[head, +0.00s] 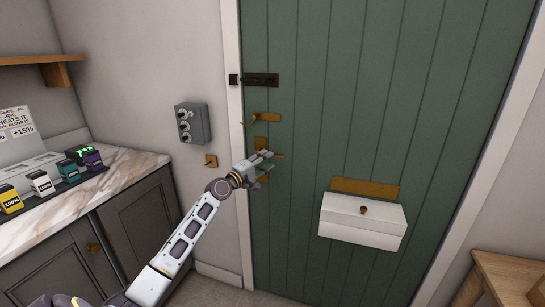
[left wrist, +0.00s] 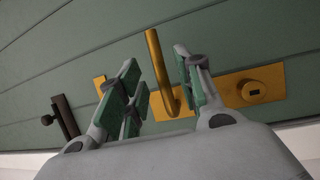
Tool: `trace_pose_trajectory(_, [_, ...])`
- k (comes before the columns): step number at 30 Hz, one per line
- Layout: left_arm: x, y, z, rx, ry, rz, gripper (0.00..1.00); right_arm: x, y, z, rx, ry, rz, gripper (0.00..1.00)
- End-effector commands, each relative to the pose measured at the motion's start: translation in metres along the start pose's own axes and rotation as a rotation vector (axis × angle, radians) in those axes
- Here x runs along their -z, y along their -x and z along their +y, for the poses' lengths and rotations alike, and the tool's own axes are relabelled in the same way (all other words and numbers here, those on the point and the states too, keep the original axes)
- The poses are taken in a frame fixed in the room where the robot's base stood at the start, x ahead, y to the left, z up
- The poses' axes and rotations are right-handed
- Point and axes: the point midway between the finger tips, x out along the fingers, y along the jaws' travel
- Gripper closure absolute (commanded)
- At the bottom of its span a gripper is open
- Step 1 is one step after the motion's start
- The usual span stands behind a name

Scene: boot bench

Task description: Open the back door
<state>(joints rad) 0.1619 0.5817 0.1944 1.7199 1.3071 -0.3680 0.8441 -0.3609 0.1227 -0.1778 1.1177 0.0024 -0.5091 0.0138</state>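The green back door (head: 330,110) sits in its white frame and looks closed. A brass lever handle (left wrist: 158,72) on a brass plate (left wrist: 254,86) is at the door's left side. The plate also carries a round lock piece. My left gripper (head: 266,161) is at the lever; in the wrist view its two fingers stand apart on either side of the lever, with gaps showing. Part of the plate is hidden behind the fingers. Above it are a small brass latch (head: 265,117) and a black bolt (head: 261,79); the bolt also shows in the wrist view (left wrist: 66,117). My right gripper is out of view.
A white box (head: 362,220) sticks out from the door's lower right. A marble-topped counter (head: 120,172) with several small boxes stands at the left. A grey switch box (head: 193,124) is on the wall. A wooden bench (head: 510,272) stands at the lower right.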

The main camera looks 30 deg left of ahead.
Motion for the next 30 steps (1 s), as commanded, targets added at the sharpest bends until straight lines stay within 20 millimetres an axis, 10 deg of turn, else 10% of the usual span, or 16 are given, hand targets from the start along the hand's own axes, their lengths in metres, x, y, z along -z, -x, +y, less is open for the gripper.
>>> trace_pose_trajectory(30, [0.000,-0.046,0.000,0.000,-0.001,0.000,0.65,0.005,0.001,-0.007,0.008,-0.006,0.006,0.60])
